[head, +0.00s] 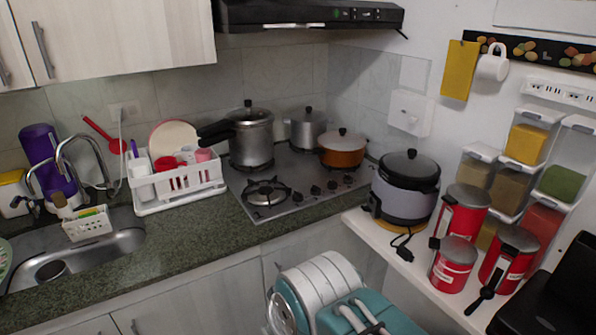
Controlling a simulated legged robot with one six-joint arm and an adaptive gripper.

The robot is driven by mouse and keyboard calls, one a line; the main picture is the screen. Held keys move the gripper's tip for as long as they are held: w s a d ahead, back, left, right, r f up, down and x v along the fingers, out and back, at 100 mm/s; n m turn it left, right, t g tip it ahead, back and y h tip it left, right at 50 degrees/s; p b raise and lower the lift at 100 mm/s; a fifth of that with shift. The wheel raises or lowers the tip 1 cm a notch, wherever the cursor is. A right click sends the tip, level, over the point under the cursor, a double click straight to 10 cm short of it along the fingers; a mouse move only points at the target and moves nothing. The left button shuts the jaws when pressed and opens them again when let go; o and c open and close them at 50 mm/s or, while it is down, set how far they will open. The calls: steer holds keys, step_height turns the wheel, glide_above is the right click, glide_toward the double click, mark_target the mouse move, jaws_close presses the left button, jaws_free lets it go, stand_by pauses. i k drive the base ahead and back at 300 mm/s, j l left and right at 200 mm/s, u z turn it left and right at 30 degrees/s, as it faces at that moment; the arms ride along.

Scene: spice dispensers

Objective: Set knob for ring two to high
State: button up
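The steel gas cooktop (296,207) is set in the dark green counter. A row of small black knobs (331,185) runs along its right front part. They are too small to read their settings, and I cannot tell which one belongs to ring two. The front left burner (267,192) is bare. A pressure cooker (250,138), a steel pot (306,128) and an orange pan with a lid (343,150) stand on the other burners and hide them. My gripper is not in view.
A rice cooker (405,188) and red canisters (464,212) fill the white shelf (405,262) at right. A dish rack (178,184) stands left of the cooktop. The front counter strip is clear.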

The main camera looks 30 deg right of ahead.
mark_target(315, 191)
steer(key=i+z, duration=0.35)
steer(key=i+j+z, duration=0.1)
steer(key=i+z, duration=0.2)
steer(key=i, duration=0.2)
